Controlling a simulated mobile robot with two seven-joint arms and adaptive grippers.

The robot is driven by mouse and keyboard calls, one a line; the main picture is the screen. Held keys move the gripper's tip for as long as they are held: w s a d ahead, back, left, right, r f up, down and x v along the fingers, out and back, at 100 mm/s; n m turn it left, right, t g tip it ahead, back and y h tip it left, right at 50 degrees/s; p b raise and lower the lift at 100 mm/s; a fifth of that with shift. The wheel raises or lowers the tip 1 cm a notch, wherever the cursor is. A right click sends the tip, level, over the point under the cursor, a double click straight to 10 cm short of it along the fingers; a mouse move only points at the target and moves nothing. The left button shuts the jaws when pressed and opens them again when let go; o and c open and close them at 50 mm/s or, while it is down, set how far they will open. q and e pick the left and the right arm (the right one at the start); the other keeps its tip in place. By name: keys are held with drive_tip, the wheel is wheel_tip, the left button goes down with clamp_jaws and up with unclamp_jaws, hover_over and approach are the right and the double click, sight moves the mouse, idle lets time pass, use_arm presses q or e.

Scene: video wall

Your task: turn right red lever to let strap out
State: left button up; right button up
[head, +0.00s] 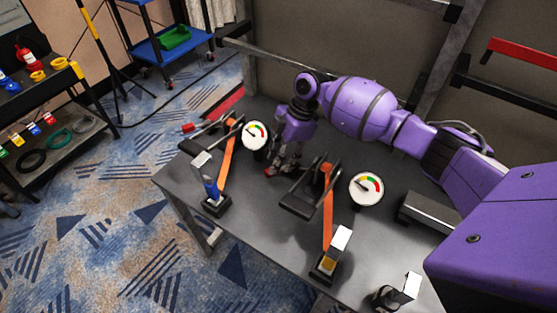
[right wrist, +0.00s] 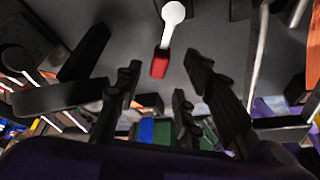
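My right gripper (head: 283,168) points down at the table between the two strap units. In the right wrist view its fingers (right wrist: 158,95) are apart and hold nothing. The right red lever, a pale bar with a red end (right wrist: 160,63), lies ahead of the gap between the fingers, apart from them. In the head view its red end (head: 268,172) shows beside the fingertips; the gripper hides the rest. The right orange strap (head: 328,212) runs from the right black ratchet frame (head: 300,204) to a front block. The left red lever (head: 188,127) sticks out leftward. My left gripper is out of view.
A left orange strap (head: 227,157) and two round gauges, left (head: 255,135) and right (head: 366,189), stand on the grey table (head: 270,235). A dark rack (head: 62,115) is at far left.

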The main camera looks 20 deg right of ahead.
sight(281, 168)
drive_tip(key=x, duration=0.3)
drive_tip(key=shift+f+b, duration=0.15)
drive_tip(key=shift+b, duration=0.2)
drive_tip(key=shift+a+f, duration=0.15)
drive_tip(key=shift+f, duration=0.05)
drive_tip(key=shift+r, duration=0.1)
clamp_jaws()
